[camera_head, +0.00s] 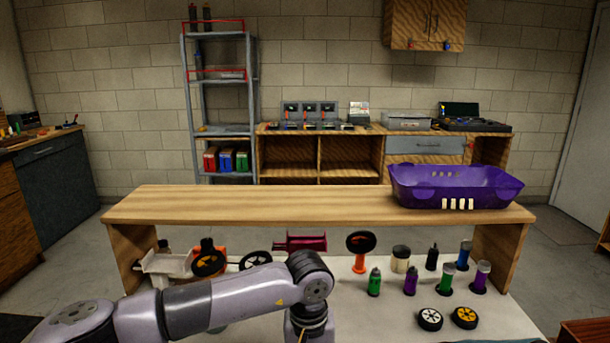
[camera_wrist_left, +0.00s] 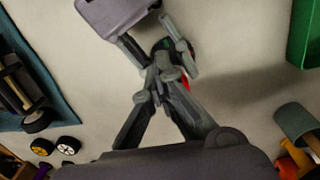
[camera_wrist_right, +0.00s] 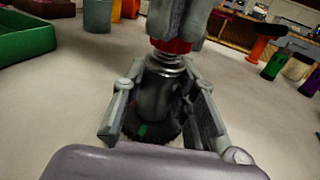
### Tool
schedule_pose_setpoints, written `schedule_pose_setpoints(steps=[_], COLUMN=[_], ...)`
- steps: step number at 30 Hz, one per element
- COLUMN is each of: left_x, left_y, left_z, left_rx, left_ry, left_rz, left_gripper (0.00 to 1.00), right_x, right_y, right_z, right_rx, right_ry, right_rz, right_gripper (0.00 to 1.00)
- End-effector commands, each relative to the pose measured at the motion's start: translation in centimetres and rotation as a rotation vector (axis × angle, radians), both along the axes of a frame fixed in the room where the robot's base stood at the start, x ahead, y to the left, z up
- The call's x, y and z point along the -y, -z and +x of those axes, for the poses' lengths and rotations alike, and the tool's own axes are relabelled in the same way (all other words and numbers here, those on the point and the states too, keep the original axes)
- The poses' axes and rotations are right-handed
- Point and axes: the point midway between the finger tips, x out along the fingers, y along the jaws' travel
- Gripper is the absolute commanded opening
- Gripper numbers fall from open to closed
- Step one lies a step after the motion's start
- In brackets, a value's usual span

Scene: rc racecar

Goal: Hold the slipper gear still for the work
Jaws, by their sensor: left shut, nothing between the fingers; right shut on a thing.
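The slipper gear, a dark toothed wheel (camera_wrist_right: 150,132) with a green mark, shows low in the right wrist view. Above it are a dark cylinder, a spring and a red ring (camera_wrist_right: 172,46). My right gripper (camera_wrist_right: 166,100) is shut around this assembly, one finger on each side. My left gripper (camera_wrist_left: 160,72) is shut and empty, its fingertips close together in front of the assembly, which they partly hide in the left wrist view; I cannot tell whether they touch it. In the head view, my left arm reaches in, with its gripper below the frame.
A wooden shelf (camera_head: 300,205) spans the back of the white table and carries a purple bin (camera_head: 455,187). Bottles, wheels (camera_head: 430,319) and small parts stand under it and to its front right. A green tray (camera_wrist_right: 25,38) lies left in the right wrist view.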

Motion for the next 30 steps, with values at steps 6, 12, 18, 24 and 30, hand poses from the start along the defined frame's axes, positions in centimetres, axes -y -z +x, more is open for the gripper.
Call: schedule_pose_setpoints(steps=[6, 12, 18, 24, 30], left_x=[-0.7, -1.2, -1.9, -2.5, -3.0], left_y=[0.9, 0.9, 1.0, 0.9, 0.9], left_z=[0.0, -0.1, -0.2, -0.3, -0.2], left_rx=[-0.003, -0.003, -0.005, -0.007, -0.009], left_ry=[-0.008, -0.009, -0.011, -0.01, -0.008], left_rz=[0.012, 0.014, 0.016, 0.015, 0.016], left_gripper=[0.0, 0.0, 0.0, 0.0, 0.0], right_x=[-0.5, -0.5, -0.4, -0.3, -0.1], right_y=[-0.6, -0.6, -0.7, -0.6, -0.6], right_z=[-0.1, -0.1, 0.0, 0.0, 0.1], right_rx=[0.015, 0.015, 0.015, 0.014, 0.013], right_ry=[-0.013, -0.013, -0.011, -0.006, -0.003], right_rz=[0.004, 0.005, 0.006, 0.006, 0.005], right_gripper=[0.0, 0.0, 0.0, 0.0, 0.0])
